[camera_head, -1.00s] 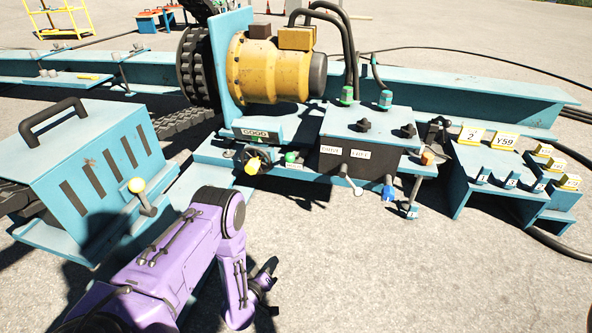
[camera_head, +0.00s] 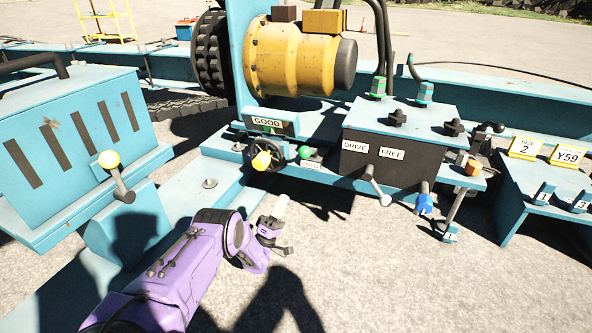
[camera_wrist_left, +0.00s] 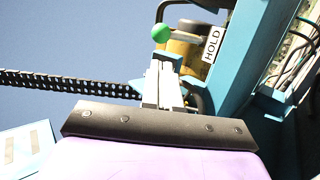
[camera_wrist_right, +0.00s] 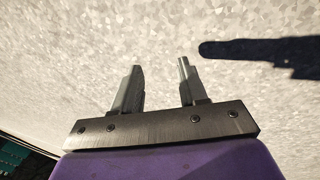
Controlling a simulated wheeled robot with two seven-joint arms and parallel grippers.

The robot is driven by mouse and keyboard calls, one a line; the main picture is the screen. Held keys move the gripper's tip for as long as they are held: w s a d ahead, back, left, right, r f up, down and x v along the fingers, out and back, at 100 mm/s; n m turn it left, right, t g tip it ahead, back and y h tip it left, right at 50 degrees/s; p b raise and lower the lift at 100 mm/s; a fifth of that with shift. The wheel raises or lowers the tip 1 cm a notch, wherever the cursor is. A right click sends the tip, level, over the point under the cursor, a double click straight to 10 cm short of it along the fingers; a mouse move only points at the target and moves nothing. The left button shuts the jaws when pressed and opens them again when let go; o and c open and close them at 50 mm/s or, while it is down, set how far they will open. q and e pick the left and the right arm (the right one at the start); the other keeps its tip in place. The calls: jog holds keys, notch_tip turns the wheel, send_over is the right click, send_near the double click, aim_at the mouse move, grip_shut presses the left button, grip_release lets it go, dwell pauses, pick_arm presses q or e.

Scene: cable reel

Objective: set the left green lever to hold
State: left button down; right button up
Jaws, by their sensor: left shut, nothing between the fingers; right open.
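The green lever's round green knob (camera_head: 305,152) sits on the front of the blue frame, right of a yellow-knobbed handle. Its HOLD label (camera_head: 311,163) is just below it, small here. The left wrist view shows the green knob (camera_wrist_left: 162,33) on a short stem, with the HOLD plate (camera_wrist_left: 211,45) to its right. My left gripper (camera_head: 281,205) is shut and empty, below and in front of the knob; its fingers (camera_wrist_left: 164,78) point toward the knob, apparently without touching it. My right gripper (camera_wrist_right: 158,70) is open and empty over bare ground, outside the head view.
A yellow-knobbed handle (camera_head: 261,160) with a dark wheel stands close left of the green knob. A slotted blue cabinet (camera_head: 80,130) stands left. The ground in front is clear.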

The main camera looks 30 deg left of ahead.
pick_arm(q)
jog(key=b+x, duration=0.2)
jog(key=x, duration=0.1)
pick_arm(e)
jog(key=shift+w+d+f+t+h, duration=0.4)
jog(key=shift+w+d+f+t, duration=0.45)
jog(key=shift+w+f, duration=0.25)
pick_arm(q)
jog(key=b, duration=0.3)
send_near(309, 152)
jog(key=w+a+r, duration=0.2)
jog(key=w, duration=0.1)
pick_arm(e)
jog(key=w+m, duration=0.1)
jog(key=w+a+t, duration=0.1)
jog(key=w+a+f+m, duration=0.1)
jog(key=shift+w+m+t, duration=0.3)
jog(key=shift+w+t, duration=0.05)
jog(key=shift+w, duration=0.05)
pick_arm(q)
jog(key=shift+w+d+r, duration=0.15)
jog(key=shift+w+r, duration=0.05)
jog(key=shift+r, duration=0.25)
pick_arm(e)
jog(key=shift+w+a+r, duration=0.2)
jog(key=shift+w, duration=0.05)
